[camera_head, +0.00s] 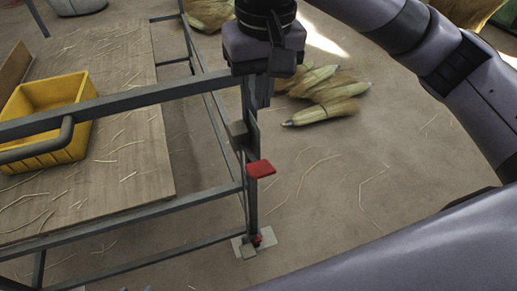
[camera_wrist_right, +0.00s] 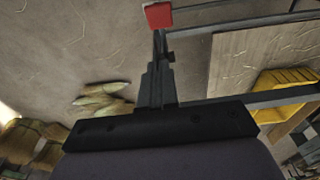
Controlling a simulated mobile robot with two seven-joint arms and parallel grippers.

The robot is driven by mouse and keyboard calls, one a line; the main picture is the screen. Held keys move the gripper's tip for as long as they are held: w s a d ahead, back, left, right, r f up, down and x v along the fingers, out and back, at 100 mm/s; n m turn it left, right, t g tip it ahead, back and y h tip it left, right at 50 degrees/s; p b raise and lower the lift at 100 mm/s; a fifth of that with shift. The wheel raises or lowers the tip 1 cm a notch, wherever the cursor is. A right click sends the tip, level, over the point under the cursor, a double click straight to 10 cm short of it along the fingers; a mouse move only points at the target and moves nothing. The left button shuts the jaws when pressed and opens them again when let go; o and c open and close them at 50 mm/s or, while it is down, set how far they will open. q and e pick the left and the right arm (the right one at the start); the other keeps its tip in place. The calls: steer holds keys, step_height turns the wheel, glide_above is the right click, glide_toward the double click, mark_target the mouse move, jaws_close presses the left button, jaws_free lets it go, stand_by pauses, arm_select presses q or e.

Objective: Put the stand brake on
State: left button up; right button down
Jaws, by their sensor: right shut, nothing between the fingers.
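The stand is a grey metal frame (camera_head: 110,103) with an upright corner post. A red lever pad (camera_head: 261,169), which looks like the brake, sticks out from this post at mid-height. It also shows at the top of the right wrist view (camera_wrist_right: 158,15). A small red part (camera_head: 257,240) sits at the post's foot plate. My right gripper (camera_head: 263,100) points down beside the top of the post, above the red pad and apart from it. Its fingers (camera_wrist_right: 157,85) are shut and empty. Whether they touch the post is unclear. My left gripper is out of view.
A yellow crate (camera_head: 52,147) sits on a wooden board (camera_head: 135,150) inside the frame, at left.

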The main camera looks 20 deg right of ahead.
steer(key=b, duration=0.1)
glide_above(261, 164)
steer(key=w, duration=0.1)
step_height(261, 164, down, 10)
steer(key=shift+r, duration=0.2)
steer(key=f, duration=0.1)
steer(key=s+f, duration=0.1)
steer(key=f, duration=0.1)
steer(key=shift+s+f, duration=0.1)
steer(key=shift+s+f+b, duration=0.2)
steer(key=shift+f+b, duration=0.1)
steer(key=shift+f, duration=0.15)
